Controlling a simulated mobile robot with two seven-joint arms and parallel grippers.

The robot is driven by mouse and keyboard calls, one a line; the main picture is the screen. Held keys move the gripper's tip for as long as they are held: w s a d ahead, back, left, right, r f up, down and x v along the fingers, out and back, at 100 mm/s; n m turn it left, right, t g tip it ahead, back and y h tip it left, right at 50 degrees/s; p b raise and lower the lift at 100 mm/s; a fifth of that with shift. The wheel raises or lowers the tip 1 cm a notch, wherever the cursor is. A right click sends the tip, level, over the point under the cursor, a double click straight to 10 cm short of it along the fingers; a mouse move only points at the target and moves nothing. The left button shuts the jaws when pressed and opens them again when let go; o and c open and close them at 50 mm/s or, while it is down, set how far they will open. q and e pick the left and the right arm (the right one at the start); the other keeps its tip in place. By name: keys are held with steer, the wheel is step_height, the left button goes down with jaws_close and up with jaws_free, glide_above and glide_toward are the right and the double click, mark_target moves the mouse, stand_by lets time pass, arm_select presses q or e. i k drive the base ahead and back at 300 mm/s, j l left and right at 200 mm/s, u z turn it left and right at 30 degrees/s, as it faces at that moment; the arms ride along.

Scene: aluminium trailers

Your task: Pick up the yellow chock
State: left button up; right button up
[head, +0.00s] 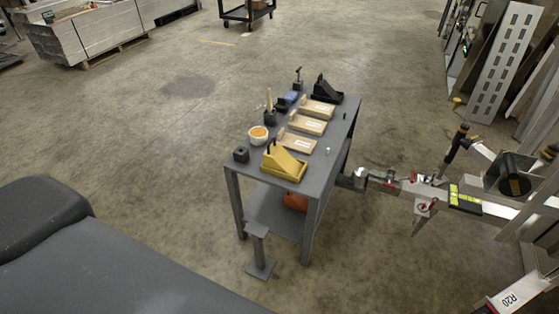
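The yellow chock (287,165) is a wedge-shaped block on the near end of a grey metal table (326,167). A small black part rises from its left side. A white bowl (258,136) with orange contents stands just behind and to the left of it. A small dark block (240,154) sits at the table's left corner. Neither of my grippers shows in the head view, and nothing touches the chock from above.
Wooden trays (300,141), a black wedge (326,91) and small tools share the tabletop. A trailer hitch (395,182) reaches toward the table's right side. A small grey stand (259,255) is in front. Open concrete floor lies left.

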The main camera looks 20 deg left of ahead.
mark_target(275, 157)
steer(key=i+l+u, duration=0.1)
steer(key=i+u, duration=0.25)
steer(key=i, duration=0.15)
steer(key=i+l+u, duration=0.25)
steer(key=i+u, duration=0.15)
steer(key=i, duration=0.15)
steer(key=i+l+u, duration=0.35)
steer(key=i+l, duration=0.05)
steer(key=i, duration=0.05)
